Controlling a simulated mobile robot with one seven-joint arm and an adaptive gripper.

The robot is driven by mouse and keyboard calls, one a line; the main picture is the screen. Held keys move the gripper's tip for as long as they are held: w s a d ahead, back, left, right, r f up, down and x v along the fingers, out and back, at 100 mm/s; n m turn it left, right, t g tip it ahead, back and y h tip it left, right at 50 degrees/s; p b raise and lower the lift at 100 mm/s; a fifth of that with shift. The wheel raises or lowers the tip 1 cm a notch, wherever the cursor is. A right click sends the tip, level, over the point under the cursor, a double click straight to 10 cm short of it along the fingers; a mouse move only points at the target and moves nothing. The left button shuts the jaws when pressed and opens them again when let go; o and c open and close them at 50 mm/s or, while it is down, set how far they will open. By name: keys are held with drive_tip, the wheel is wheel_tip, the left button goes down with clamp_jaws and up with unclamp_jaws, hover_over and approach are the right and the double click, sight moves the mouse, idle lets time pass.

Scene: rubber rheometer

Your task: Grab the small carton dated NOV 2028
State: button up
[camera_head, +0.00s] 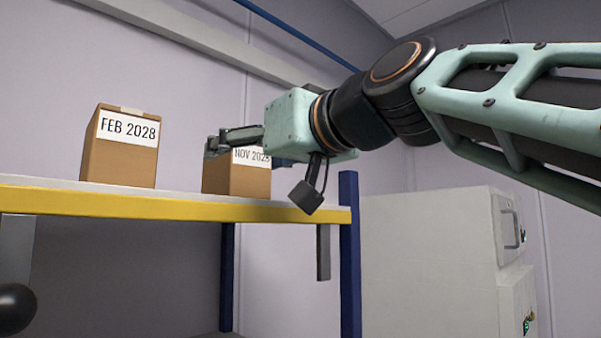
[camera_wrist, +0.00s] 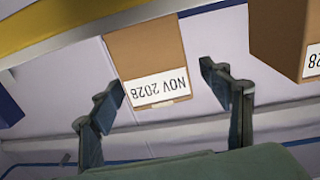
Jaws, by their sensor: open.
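The small carton labelled NOV 2028 (camera_head: 236,180) is brown cardboard and stands on the shelf (camera_head: 150,204). My gripper (camera_head: 213,146) is in front of its upper part and hides its top and some of its label in the head view. In the wrist view the NOV 2028 carton (camera_wrist: 147,52) appears upside down, its label fully readable. The two fingers of my gripper (camera_wrist: 162,82) are open, one at each side of the label end. I see no firm contact with the carton.
Another brown carton, labelled FEB 2028 (camera_head: 121,155), stands to the left on the same shelf, with a gap between them. The shelf has a yellow front edge and a blue post (camera_head: 349,255) at its right end. A pale cabinet (camera_head: 430,265) stands right of the shelf.

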drive_tip(key=p+x, duration=0.1)
drive_tip(key=x, duration=0.4)
drive_tip(key=shift+d+p, duration=0.1)
drive_tip(key=shift+p, duration=0.3)
drive_tip(key=shift+d, duration=0.1)
drive_tip(key=shift+s, duration=0.1)
drive_tip(key=shift+c, duration=0.4)
drive_tip(key=c, duration=1.5)
